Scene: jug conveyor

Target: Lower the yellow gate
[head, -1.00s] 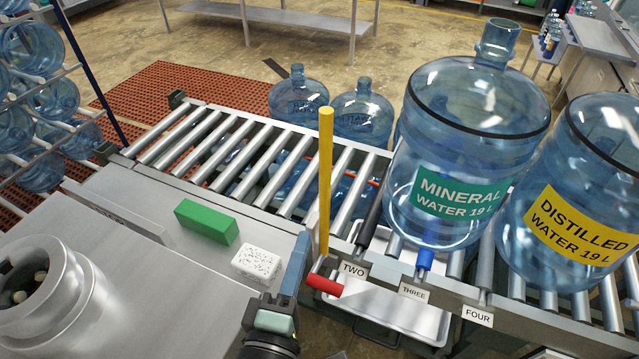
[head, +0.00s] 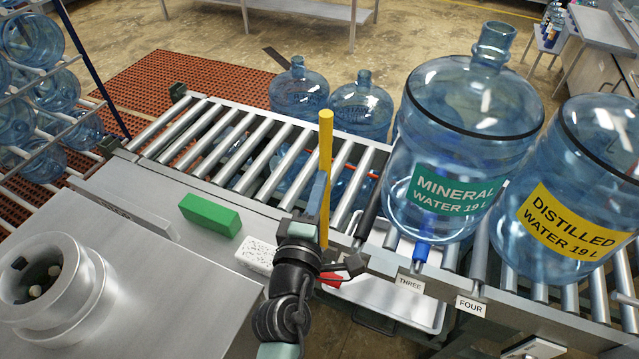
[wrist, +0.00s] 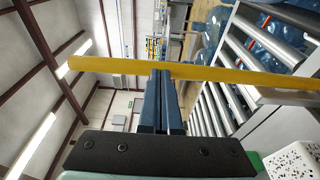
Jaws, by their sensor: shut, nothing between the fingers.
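The yellow gate (head: 326,150) is a bar standing upright at the near edge of the roller conveyor. Its red end (head: 331,279) at the base is partly hidden by my arm. My gripper (head: 317,190) is shut and empty, its blue fingers pointing up just left of the gate. In the wrist view the gate (wrist: 230,74) crosses the picture sideways behind the closed fingertips (wrist: 162,75). The fingers overlap it in both views; I cannot tell whether they touch it.
A mineral water jug (head: 450,150) and a distilled water jug (head: 570,200) stand on the rollers right of the gate. The rollers (head: 215,150) to its left are clear. A green block (head: 209,215) and a white speckled block (head: 257,254) lie on the metal counter.

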